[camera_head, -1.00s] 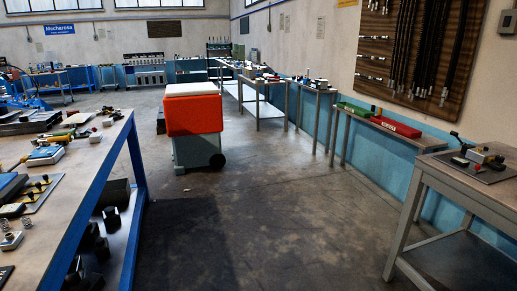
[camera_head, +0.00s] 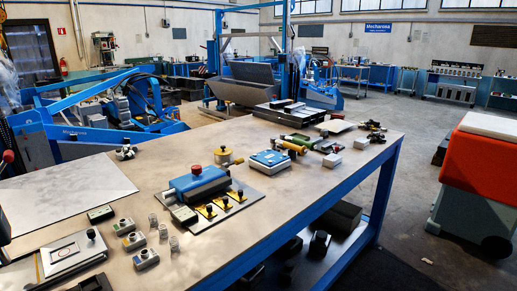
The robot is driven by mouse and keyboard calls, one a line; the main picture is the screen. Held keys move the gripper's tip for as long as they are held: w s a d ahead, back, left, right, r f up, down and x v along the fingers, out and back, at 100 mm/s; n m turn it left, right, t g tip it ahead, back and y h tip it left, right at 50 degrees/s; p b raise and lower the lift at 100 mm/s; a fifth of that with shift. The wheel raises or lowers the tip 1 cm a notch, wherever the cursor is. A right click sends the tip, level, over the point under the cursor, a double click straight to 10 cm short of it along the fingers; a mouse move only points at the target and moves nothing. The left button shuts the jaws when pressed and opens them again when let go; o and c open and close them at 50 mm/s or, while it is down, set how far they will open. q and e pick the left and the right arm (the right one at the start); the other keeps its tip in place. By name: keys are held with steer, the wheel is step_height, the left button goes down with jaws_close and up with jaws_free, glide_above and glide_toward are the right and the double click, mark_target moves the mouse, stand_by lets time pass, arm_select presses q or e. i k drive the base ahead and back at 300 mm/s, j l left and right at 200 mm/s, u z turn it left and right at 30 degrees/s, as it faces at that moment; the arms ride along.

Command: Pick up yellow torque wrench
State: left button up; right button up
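A long tool with yellow and green parts (camera_head: 297,145) lies near the far side of the blue-framed workbench (camera_head: 330,178). It may be the yellow torque wrench, but it is too small to tell for sure. It lies just behind a blue and white scale-like box (camera_head: 270,160). Neither of my grippers shows in the view.
A blue device on a plate (camera_head: 205,182), small grey boxes (camera_head: 130,236) and springs (camera_head: 163,230) crowd the bench's middle and near part. A red-topped cart (camera_head: 485,160) stands at the right.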

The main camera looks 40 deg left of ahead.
mark_target(303, 150)
steer(key=i+j+u, duration=0.2)
steer(key=i+u, duration=0.25)
steer(key=i+j+u, duration=0.1)
steer(key=i+u, duration=0.3)
steer(key=i+l+u, duration=0.1)
steer(key=i+u, duration=0.35)
